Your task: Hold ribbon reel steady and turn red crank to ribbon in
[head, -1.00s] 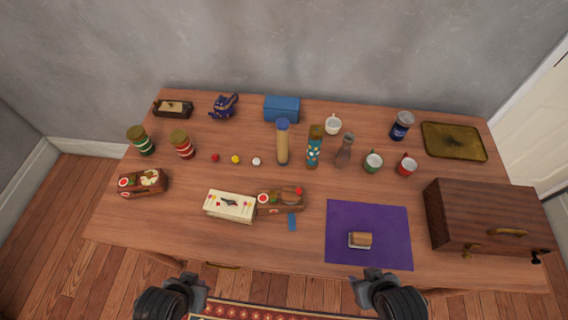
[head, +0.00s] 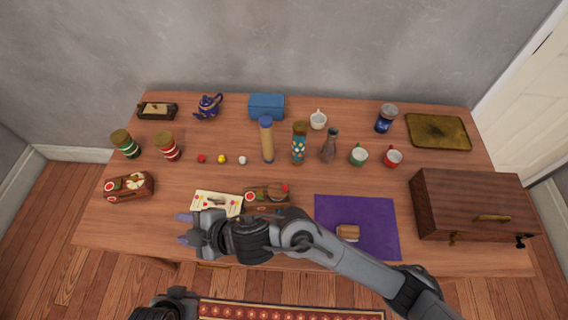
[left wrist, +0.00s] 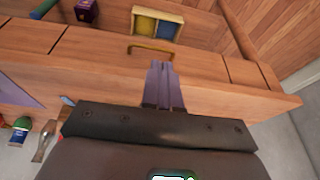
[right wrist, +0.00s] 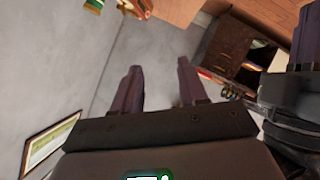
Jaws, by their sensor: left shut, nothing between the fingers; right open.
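The ribbon reel (head: 258,194) is a small wooden box with a round brown drum and a red crank knob (head: 285,187), at the middle front of the table in the head view. My right arm crosses in front of it and hides its front side and the blue ribbon end. My right gripper (head: 186,228) is open and empty, pointing left, in front of and left of the reel, near the cream box. Its spread fingers show in the right wrist view (right wrist: 160,82). My left gripper (left wrist: 161,85) is shut and empty; the head view shows only its wrist at the bottom edge.
A second wooden box (head: 130,187) is at far left. A purple mat (head: 375,215) bears a small wooden block (head: 348,232). A dark wooden chest (head: 470,195) stands at right. Jars, cups and bottles line the back.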

